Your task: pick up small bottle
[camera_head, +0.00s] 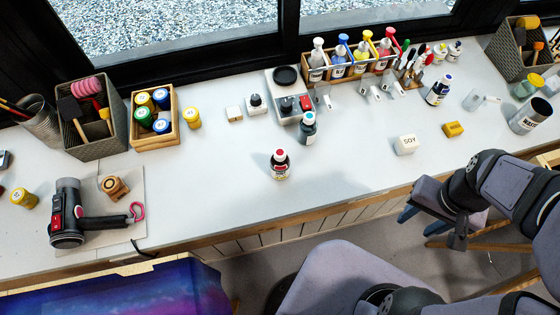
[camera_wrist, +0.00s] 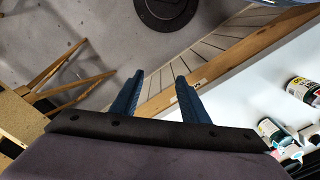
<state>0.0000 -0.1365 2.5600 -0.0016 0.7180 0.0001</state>
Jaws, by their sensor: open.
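A small dark bottle with a red cap and a pale label (camera_head: 280,165) stands upright near the middle of the white worktop, in clear space. Another small bottle, with a pale blue cap (camera_head: 308,128), stands just behind it to the right. My gripper (camera_head: 408,214) is at the right, just off the worktop's front edge and well apart from both bottles. In the wrist view, its two blue fingers (camera_wrist: 160,78) are spread with nothing between them. The wrist view shows labelled containers at its right edge, and I cannot tell which they are.
A wooden rack of several coloured bottles (camera_head: 350,66) stands at the back. A hair-dryer-like tool (camera_head: 67,215) lies at the left. The front middle of the worktop is clear.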

